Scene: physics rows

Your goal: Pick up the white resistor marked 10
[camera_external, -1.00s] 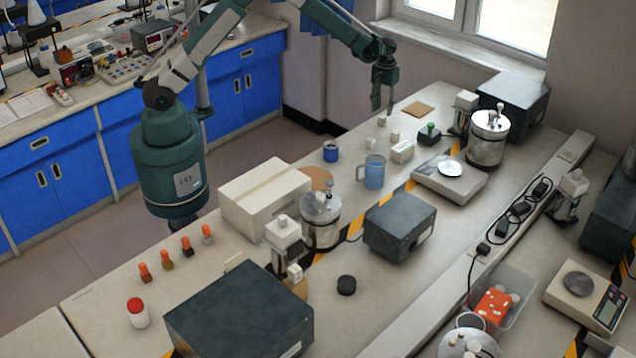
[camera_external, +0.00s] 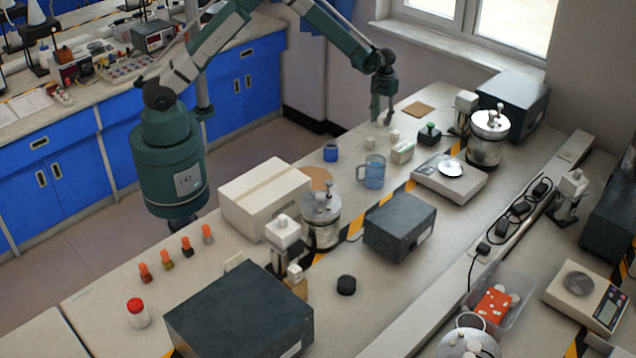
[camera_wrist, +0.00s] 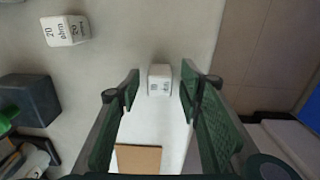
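A small white block (camera_wrist: 160,79) with dark print lies between the fingertips in the wrist view; its marking is too small to read. My gripper (camera_external: 381,120) points down over the bench near its far left edge. Its two green fingers are open, one on each side of the block in the wrist view (camera_wrist: 160,82), with gaps to both. Contact is not visible. A second white block (camera_wrist: 65,30), marked 20 ohm, lies at the upper left of the wrist view. In the external view, small white blocks (camera_external: 370,143) (camera_external: 395,134) stand near the gripper.
A brown square mat (camera_external: 418,108) lies just right of the gripper. The bench edge lies left of the gripper.

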